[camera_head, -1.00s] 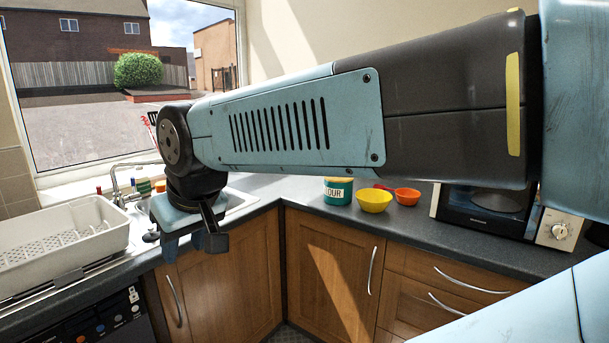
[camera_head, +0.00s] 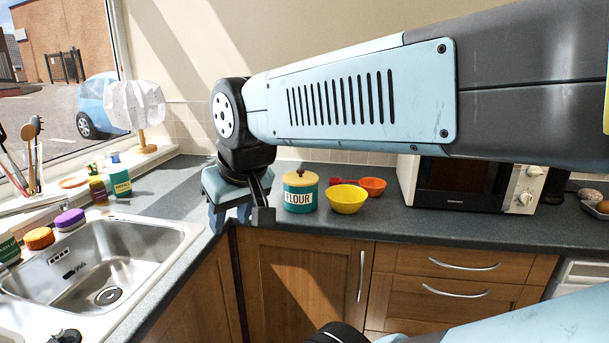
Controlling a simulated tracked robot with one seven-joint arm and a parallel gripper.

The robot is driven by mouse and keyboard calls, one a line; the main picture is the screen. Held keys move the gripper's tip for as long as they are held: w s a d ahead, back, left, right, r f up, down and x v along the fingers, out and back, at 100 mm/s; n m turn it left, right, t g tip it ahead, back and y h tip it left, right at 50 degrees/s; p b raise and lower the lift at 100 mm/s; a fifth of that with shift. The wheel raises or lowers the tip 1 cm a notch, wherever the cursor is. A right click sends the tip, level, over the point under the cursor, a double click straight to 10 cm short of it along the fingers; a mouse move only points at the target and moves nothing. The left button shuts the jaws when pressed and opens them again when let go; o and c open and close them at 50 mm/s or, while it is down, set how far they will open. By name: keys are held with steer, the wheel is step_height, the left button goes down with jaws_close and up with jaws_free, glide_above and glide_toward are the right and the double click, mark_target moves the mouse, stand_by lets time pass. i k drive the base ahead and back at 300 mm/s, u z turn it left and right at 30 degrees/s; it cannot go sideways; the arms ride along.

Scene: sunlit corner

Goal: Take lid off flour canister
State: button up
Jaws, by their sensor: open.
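The flour canister (camera_head: 300,196) is teal with a white FLOUR label and stands upright on the dark counter. Its cream-yellow lid (camera_head: 300,179) with a brown knob is on top. My gripper (camera_head: 240,218) points downward just left of the canister, nearer to me, over the counter's front corner. It is open with nothing visible between its fingers. The gripper is apart from the canister in the picture.
A yellow bowl (camera_head: 346,199) stands right of the canister, with an orange measuring cup (camera_head: 372,187) behind it. A microwave (camera_head: 475,184) is further right. The sink (camera_head: 105,262) is at left, with several jars around it. A white lamp (camera_head: 136,105) stands on the windowsill.

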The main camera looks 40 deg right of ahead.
mark_target(299, 177)
steer(key=z, duration=0.2)
steer(key=i, duration=0.55)
steer(key=z, duration=0.35)
steer(key=k, duration=0.9)
steer(key=z, duration=0.2)
steer(key=i, duration=0.9)
steer(key=u, duration=0.15)
